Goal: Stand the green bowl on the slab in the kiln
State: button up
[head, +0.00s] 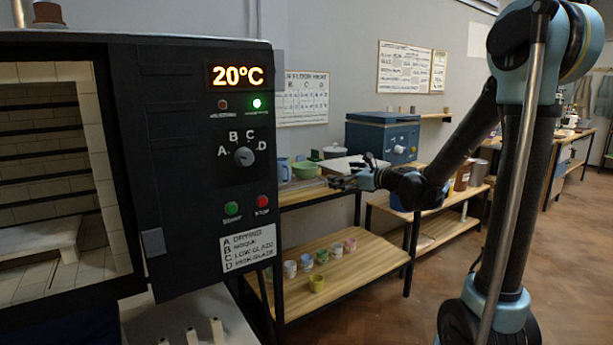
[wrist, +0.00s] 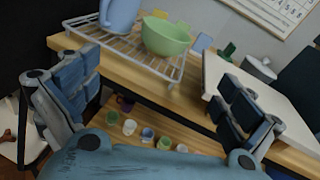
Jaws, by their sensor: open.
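The green bowl (head: 305,170) stands on the upper shelf of the wooden bench; in the wrist view the bowl (wrist: 166,37) sits upright on a white wire rack (wrist: 130,52). My gripper (head: 340,182) is open and empty near the bench, just right of the bowl in the head view. In the wrist view its two fingers (wrist: 155,108) are spread wide, with the bowl beyond them and touching neither. The kiln (head: 120,150) is open at the left, with the pale slab (head: 40,243) inside, partly cut off by the picture edge.
A blue jug (wrist: 121,14) stands beside the bowl on the rack. A white board (wrist: 262,100) lies to the right on the bench. Several small cups (head: 306,262) stand on the lower shelf. The kiln's control panel (head: 240,150) reads 20°C.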

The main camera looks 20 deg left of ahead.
jog(key=w+a+m, duration=0.2)
send_near(297, 164)
jog(key=shift+t+y, duration=0.3)
jog(key=x, duration=0.5)
jog(key=shift+a+f, duration=0.2)
jog(key=shift+f, duration=0.2)
jog(key=shift+c, duration=0.6)
jog(key=c, duration=1.1)
jog(key=shift+r, duration=0.1)
